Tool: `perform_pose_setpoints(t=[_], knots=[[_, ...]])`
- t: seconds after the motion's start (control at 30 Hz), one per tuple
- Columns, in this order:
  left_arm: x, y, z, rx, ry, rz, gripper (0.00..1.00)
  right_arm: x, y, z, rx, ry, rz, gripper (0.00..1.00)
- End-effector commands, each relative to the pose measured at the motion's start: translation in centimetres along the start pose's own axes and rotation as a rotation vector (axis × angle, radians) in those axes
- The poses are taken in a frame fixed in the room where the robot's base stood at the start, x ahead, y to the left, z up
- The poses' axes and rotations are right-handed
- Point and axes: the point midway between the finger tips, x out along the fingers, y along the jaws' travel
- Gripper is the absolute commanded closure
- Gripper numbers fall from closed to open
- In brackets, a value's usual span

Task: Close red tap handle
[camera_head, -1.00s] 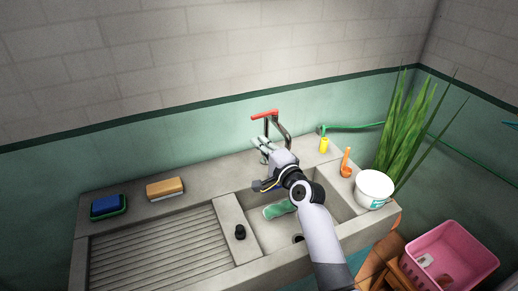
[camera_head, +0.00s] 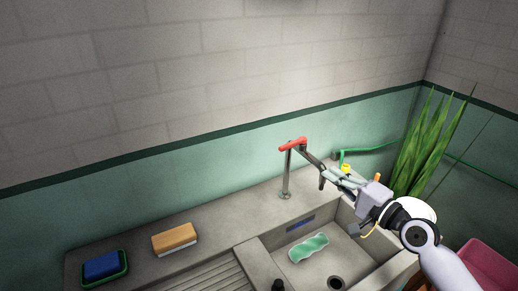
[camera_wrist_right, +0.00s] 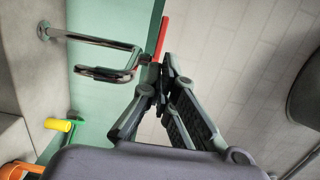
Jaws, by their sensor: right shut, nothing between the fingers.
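The red tap handle (camera_head: 293,144) tops the metal tap (camera_head: 286,180) at the back of the sink. In the right wrist view the handle (camera_wrist_right: 161,40) is a red bar, its lower end close to the fingertips; I cannot tell whether they touch. My right gripper (camera_head: 326,173) is shut and empty, at the right of the tap, beside its spout in the picture. The shut fingers also show in the right wrist view (camera_wrist_right: 163,74), right of the bent metal spout (camera_wrist_right: 110,70). My left gripper is out of view.
The sink holds a green cloth (camera_head: 308,248). A brush (camera_head: 174,239) and a blue sponge in a green dish (camera_head: 102,266) lie on the left ledge. A green hose (camera_head: 370,149), plant (camera_head: 424,135) and pink basket (camera_head: 487,268) are at the right.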

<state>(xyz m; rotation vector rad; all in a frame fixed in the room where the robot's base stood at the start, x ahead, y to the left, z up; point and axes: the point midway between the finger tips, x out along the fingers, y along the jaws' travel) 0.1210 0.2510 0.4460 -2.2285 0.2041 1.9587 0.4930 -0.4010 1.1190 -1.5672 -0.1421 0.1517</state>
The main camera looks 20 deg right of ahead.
Motion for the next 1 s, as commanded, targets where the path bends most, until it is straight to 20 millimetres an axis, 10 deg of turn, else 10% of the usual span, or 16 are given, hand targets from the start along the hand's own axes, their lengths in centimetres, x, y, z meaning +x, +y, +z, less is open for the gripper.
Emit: perform_pose_setpoints(t=[0.43, 1.0], knots=[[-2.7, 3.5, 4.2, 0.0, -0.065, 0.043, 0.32, 3.9, -1.2, 0.3, 0.0, -0.017, -0.003, 1.0], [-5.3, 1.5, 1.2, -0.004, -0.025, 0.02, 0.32, 12.7, -0.8, 0.5, -0.001, -0.016, 0.0, 1.0]])
